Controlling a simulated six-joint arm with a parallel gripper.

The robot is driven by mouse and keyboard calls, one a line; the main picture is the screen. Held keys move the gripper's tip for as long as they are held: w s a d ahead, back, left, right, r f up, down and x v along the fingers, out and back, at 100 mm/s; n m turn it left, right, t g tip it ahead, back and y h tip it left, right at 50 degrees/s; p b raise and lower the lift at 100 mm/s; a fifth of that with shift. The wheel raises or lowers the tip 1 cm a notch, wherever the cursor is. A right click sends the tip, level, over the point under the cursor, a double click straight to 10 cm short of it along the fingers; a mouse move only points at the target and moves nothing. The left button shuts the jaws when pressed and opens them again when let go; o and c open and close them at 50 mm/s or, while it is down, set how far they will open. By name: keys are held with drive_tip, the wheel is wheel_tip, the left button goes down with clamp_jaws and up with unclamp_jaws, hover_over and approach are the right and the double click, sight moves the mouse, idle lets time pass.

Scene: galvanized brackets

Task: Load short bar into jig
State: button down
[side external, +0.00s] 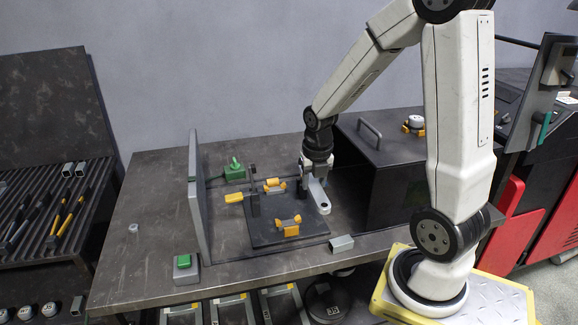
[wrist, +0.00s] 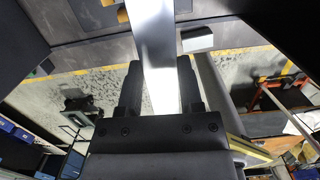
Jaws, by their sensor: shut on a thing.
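My gripper (side external: 304,187) is low at the right edge of the jig in the side external view. The wrist view shows its two dark fingers (wrist: 160,88) shut on a bright metal bar (wrist: 155,45), which extends out past the fingertips. The jig is a dark plate (side external: 262,237) with yellow clamps (side external: 287,226) (side external: 274,185) on the bench. Whether the held bar touches the jig cannot be told. A short square bar piece (side external: 341,243) lies at the bench's front edge, apart from my gripper; a pale block also shows in the wrist view (wrist: 197,40).
An upright grey panel (side external: 198,200) stands left of the jig. A green button box (side external: 186,268) is at the bench's front left. A dark box with a handle (side external: 385,140) stands right of my gripper. The bench's left part is mostly clear.

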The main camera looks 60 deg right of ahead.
drive_tip(key=shift+s+d, duration=0.1)
drive_tip(key=shift+d, duration=0.05)
approach(281, 193)
drive_tip(key=s+f, duration=0.2)
drive_tip(key=s, duration=0.1)
drive_tip(key=w+f, duration=0.1)
drive_tip(key=f, duration=0.1)
drive_tip(key=w+f, duration=0.1)
drive_tip(key=f, duration=0.1)
drive_tip(key=shift+w+d, duration=0.25)
drive_tip(key=shift+w, duration=0.1)
drive_tip(key=shift+w+d+f, duration=0.2)
drive_tip(key=shift+w+f, duration=0.25)
drive_tip(key=shift+f, duration=0.1)
drive_tip(key=shift+w+f, duration=0.1)
drive_tip(key=shift+w+d+f, duration=0.1)
drive_tip(key=shift+w+f, duration=0.05)
drive_tip(key=shift+f, duration=1.6)
drive_tip(key=shift+f, duration=0.45)
